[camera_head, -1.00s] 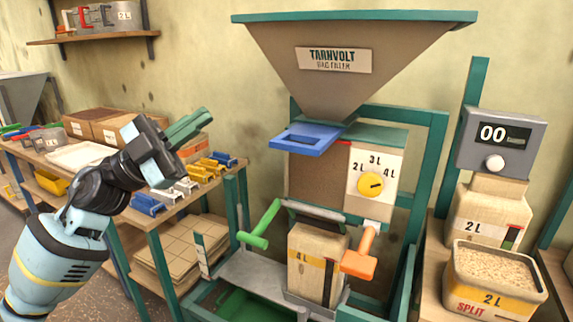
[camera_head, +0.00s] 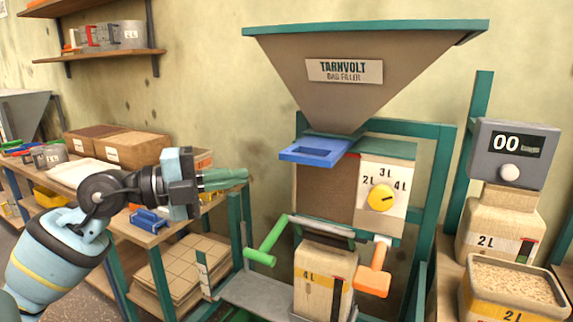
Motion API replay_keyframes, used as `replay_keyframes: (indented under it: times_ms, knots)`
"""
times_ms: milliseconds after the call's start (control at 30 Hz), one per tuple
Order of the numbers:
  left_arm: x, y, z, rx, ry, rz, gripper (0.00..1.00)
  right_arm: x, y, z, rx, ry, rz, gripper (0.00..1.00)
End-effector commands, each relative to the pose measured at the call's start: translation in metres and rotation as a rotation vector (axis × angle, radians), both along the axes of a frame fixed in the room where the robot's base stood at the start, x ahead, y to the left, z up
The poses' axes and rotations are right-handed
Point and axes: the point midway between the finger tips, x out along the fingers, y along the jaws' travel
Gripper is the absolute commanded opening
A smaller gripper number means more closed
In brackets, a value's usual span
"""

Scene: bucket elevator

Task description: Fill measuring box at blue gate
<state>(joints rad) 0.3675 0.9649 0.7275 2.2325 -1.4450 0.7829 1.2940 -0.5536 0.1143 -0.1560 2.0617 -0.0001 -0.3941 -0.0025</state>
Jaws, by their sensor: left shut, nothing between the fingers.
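The blue gate (camera_head: 318,151) sticks out under the hopper (camera_head: 366,75) marked TARNVOLT BAG FILLER. Below it is the brown box body (camera_head: 325,188) with a yellow dial (camera_head: 381,197) on a panel marked 2 L, 3 L and 4 L. My left gripper (camera_head: 243,175) is shut and empty, its green fingers pointing right, left of the blue gate and apart from it. A bag marked 4 L (camera_head: 318,275) stands under the filler, between a green handle (camera_head: 262,252) and an orange handle (camera_head: 372,278). My right gripper is not in view.
At right, a grey display (camera_head: 507,152) reads 00 above a 2 L bag (camera_head: 493,233). A shelf (camera_head: 95,56) hangs above.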

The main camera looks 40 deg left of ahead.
Motion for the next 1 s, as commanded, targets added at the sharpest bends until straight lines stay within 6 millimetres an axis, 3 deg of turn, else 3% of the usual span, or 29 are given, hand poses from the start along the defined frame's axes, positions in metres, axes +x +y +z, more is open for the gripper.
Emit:
replay_keyframes:
  times_ms: [767, 1000]
  knots:
    - [0.069, -0.042, 0.002, -0.001, -0.003, -0.001, 0.00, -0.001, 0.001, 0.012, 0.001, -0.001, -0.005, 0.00]
    - [0.093, -0.035, 0.002, -0.003, -0.003, 0.001, 0.00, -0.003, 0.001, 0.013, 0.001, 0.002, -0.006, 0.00]
